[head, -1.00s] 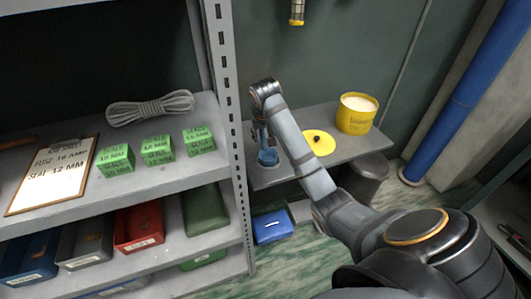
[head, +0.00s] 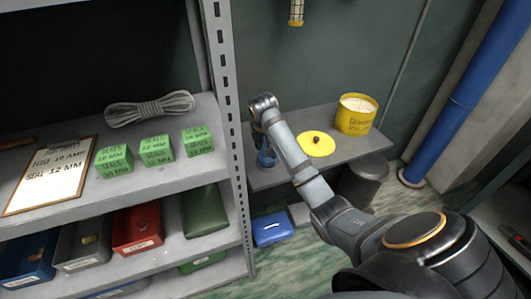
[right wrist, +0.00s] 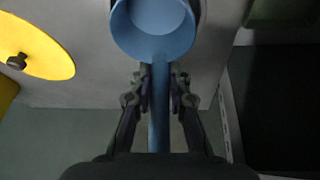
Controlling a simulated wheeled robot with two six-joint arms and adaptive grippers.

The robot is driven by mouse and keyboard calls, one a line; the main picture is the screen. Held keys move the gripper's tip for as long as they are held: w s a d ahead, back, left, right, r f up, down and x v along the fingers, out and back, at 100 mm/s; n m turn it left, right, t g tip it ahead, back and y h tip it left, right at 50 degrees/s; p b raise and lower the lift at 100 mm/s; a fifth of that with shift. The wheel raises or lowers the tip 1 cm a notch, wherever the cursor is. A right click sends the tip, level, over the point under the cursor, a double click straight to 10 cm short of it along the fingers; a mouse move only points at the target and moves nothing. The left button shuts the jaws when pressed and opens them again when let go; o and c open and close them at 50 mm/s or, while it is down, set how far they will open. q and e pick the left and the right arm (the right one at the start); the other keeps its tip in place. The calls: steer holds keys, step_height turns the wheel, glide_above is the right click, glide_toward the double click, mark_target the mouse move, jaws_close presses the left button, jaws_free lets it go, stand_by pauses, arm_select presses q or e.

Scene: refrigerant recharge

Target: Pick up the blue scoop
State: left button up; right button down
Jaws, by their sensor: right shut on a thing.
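The blue scoop (head: 266,160) is at the left end of the low grey shelf beside the rack post. In the right wrist view its round cup (right wrist: 153,42) is beyond the fingertips, and its handle runs back between the fingers. My right gripper (right wrist: 160,84) is shut on this handle. In the head view the right gripper (head: 259,143) reaches down over the scoop and partly hides it. I cannot tell whether the cup touches the shelf. My left gripper is not in view.
On the low shelf (head: 270,179) are a yellow disc with a dark knob (head: 316,144) and a yellow tub of pale contents (head: 356,115). The rack post (head: 235,130) stands close left of the gripper. A blue bin (head: 271,229) and dark cylinder (head: 362,182) are below.

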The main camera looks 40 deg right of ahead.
steer(key=shift+r, duration=0.25)
step_height(320, 180, up, 2)
steer(key=shift+r, duration=0.15)
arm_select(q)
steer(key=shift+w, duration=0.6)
arm_select(e)
steer(key=s+d+r, duration=0.9)
steer(key=s+r, duration=0.1)
steer(key=shift+d+r, duration=0.15)
steer(key=shift+d, duration=0.25)
